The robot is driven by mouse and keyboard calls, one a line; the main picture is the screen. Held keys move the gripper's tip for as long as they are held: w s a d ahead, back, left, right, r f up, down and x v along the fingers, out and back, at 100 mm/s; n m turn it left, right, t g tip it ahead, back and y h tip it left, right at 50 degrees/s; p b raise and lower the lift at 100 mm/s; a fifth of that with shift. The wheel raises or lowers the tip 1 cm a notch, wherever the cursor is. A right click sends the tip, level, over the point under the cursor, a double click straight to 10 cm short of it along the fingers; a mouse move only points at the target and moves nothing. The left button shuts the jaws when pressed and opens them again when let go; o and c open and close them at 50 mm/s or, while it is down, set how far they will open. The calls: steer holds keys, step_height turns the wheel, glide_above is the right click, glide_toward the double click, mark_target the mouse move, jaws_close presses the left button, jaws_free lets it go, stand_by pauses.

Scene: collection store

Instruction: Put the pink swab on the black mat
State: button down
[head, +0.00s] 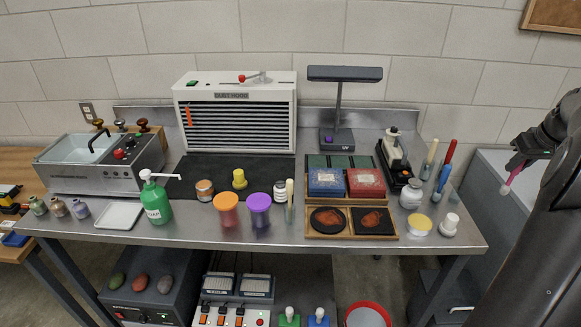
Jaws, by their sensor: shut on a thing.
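The pink swab (510,180) is at the far right, held in the air to the right of the steel bench. My gripper (519,163) is shut on it, and the swab tilts down to the left with its pale tip lowest. The black mat (209,168) lies flat on the bench in front of the dust hood. A yellow knobbed piece (239,179) and an orange-brown jar (204,190) stand at its front part. My gripper is far to the right of the mat.
The steel bench (275,234) carries a green pump bottle (156,201), orange (226,212) and purple (259,212) cups, a UV lamp (341,100), and blue (326,182) and red (366,183) boxes. Upright swabs and a white jar (411,194) stand at its right end. The mat's left part is clear.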

steer(key=r, duration=0.5)
steer(key=shift+w+a, duration=0.25)
steer(key=w+a+n+y, duration=0.1)
steer(key=w+a, duration=0.3)
steer(key=a, duration=0.3)
steer(key=w+a+n, duration=0.2)
steer(key=w+a, duration=0.2)
steer(key=a, duration=0.4)
steer(key=w+a+n+y, duration=0.1)
steer(key=w+a, duration=0.3)
steer(key=a, duration=0.3)
steer(key=w+a+n+g+y, duration=0.15)
steer(key=a+n, duration=0.35)
steer(key=a, duration=2.8)
steer(key=w+a+f, duration=0.1)
steer(key=a+f, duration=0.4)
steer(key=f, duration=0.3)
steer(key=w+a+f, duration=0.2)
steer(key=a+f, duration=0.3)
steer(key=f, duration=0.3)
steer(key=shift+a, duration=0.25)
steer(key=shift+w+f, duration=0.1)
steer(key=shift+f, duration=0.1)
